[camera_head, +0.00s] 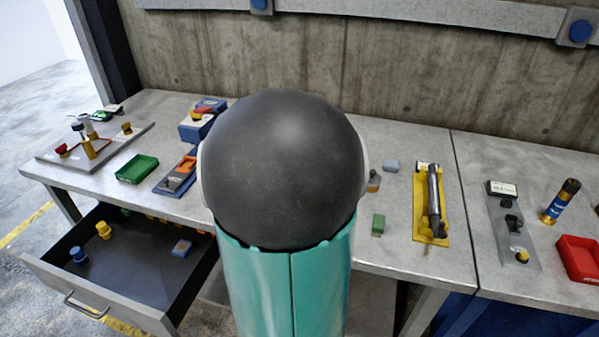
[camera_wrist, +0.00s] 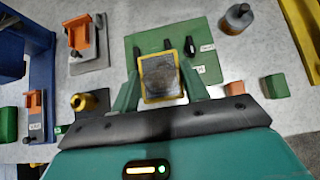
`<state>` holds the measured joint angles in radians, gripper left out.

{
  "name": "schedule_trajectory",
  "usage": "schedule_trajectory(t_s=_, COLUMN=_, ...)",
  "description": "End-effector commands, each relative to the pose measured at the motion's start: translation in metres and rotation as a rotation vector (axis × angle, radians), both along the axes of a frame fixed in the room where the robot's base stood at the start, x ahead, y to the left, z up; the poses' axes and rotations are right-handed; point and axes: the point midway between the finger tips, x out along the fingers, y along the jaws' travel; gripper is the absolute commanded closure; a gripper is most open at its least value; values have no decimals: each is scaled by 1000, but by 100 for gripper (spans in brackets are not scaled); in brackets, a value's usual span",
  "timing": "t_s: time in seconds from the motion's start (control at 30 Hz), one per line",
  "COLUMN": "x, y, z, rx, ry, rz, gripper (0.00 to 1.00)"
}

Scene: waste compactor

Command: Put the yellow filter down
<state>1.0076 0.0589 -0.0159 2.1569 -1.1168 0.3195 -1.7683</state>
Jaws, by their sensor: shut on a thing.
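The yellow filter (camera_wrist: 147,98), a small yellow square frame around a dark grey mesh, shows in the wrist view. My gripper (camera_wrist: 161,76) is shut on it, with a teal finger on each side. The filter is in front of a green board (camera_wrist: 215,32) that carries black pieces and white labels. I cannot tell whether the filter touches the board or is above it. In the head view the filter and gripper are hidden behind my own arm.
The wrist view shows a grey bottle (camera_wrist: 236,20), a green block (camera_wrist: 276,86) and a brass cylinder (camera_wrist: 83,102) near the board. In the head view, an open drawer (camera_head: 130,255) juts out at left. A yellow tray (camera_head: 423,232) with a metal tool lies to the right.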

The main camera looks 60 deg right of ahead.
Motion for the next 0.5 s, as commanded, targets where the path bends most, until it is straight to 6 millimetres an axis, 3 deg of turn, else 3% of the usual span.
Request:
schedule_trajectory(t_s=0.2, x=19, y=-41, z=-22, rx=3, ry=1, rz=1, gripper=79)
schedule_trajectory(t_s=0.5, x=36, y=-75, z=-68, rx=2, ry=2, rz=3, gripper=79)
